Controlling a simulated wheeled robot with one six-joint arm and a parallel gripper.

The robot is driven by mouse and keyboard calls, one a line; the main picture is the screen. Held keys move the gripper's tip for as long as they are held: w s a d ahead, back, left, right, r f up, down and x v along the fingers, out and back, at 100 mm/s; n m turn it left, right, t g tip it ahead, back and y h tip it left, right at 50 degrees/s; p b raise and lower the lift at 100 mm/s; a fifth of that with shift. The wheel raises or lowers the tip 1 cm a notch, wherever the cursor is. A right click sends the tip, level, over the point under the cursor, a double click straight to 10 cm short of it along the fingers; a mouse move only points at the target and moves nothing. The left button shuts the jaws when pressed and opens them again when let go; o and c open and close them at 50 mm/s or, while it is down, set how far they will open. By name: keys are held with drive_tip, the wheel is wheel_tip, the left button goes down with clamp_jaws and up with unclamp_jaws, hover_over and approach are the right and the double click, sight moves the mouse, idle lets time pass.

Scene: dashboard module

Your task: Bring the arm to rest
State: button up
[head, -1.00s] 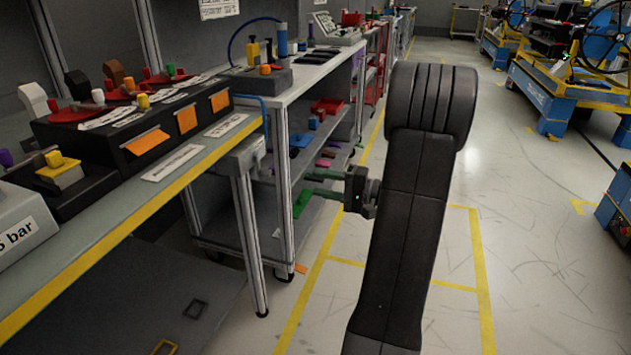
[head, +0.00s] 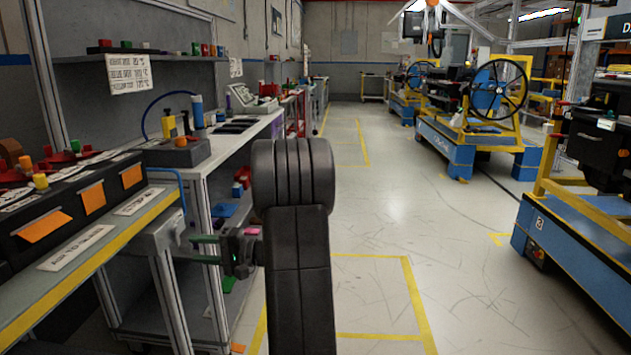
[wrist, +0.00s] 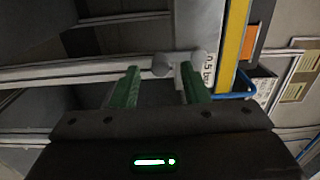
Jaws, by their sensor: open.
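My gripper (head: 205,247) shows in the head view left of my dark arm link, its green fingers pointing left toward the workbench leg. In the wrist view the two green fingers of my gripper (wrist: 160,88) stand apart with nothing between them. Beyond them are the metal frame bars (wrist: 120,70) of the bench. My arm link hides part of the floor and shelving behind it. I cannot tell how far the fingertips are from the bench frame.
The workbench (head: 100,250) with a yellow edge runs along the left. A second bench (head: 250,130) stands behind it. Blue and yellow carts (head: 470,150) stand on the right. The floor (head: 400,215) between is clear, with yellow lines.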

drive_tip(key=shift+a, duration=1.1)
drive_tip(key=shift+f, duration=0.1)
